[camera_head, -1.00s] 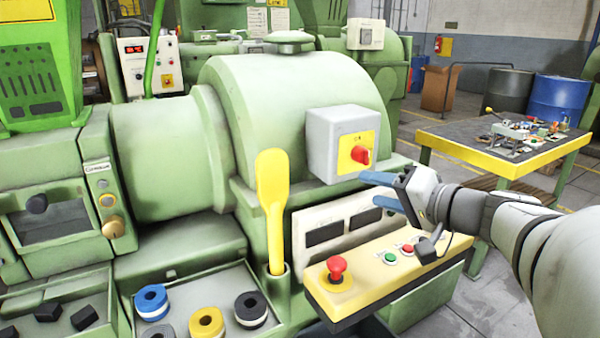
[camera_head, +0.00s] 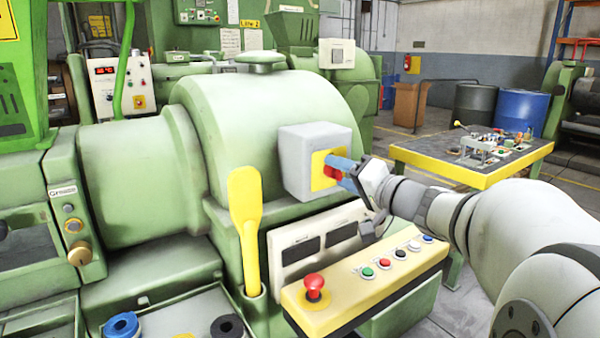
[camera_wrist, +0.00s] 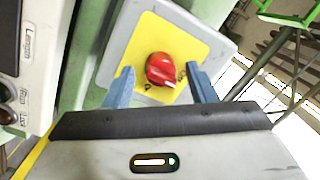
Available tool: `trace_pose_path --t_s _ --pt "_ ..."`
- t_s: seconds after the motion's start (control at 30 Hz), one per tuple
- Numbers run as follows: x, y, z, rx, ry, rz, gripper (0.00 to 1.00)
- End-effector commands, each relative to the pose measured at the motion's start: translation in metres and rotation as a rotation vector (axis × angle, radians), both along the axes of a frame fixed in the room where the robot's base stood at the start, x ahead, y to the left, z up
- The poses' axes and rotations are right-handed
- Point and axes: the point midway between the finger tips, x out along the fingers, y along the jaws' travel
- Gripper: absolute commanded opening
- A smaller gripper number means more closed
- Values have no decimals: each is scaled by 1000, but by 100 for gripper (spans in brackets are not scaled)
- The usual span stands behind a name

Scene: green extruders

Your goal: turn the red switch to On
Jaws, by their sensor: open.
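The red switch (camera_head: 332,174) is a rotary knob on a yellow plate (camera_head: 319,183) on the front of a grey box (camera_head: 296,160). The box is fixed to the green machine. In the wrist view the red knob (camera_wrist: 161,70) sits between and slightly beyond the two blue fingers of my gripper (camera_wrist: 160,84). The fingers are open, one on each side of the knob, with a gap visible on both sides. In the head view my gripper (camera_head: 343,172) is at the knob and partly covers it. The label lettering is too small to read surely.
Below the box is a yellow panel (camera_head: 352,280) with a red mushroom button (camera_head: 315,287) and several small buttons. A yellow paddle (camera_head: 246,225) stands upright in a holder to the left. A yellow-edged table (camera_head: 470,174) with small parts stands to the right.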

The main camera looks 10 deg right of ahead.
Motion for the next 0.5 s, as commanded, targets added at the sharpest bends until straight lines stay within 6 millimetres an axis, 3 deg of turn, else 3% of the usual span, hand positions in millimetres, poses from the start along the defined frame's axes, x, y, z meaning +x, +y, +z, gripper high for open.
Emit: trace_pose_path --t_s 0.2,0.5 --pt "0 0 0 0 0 0 51" --pt "0 0 0 0 0 0 27"
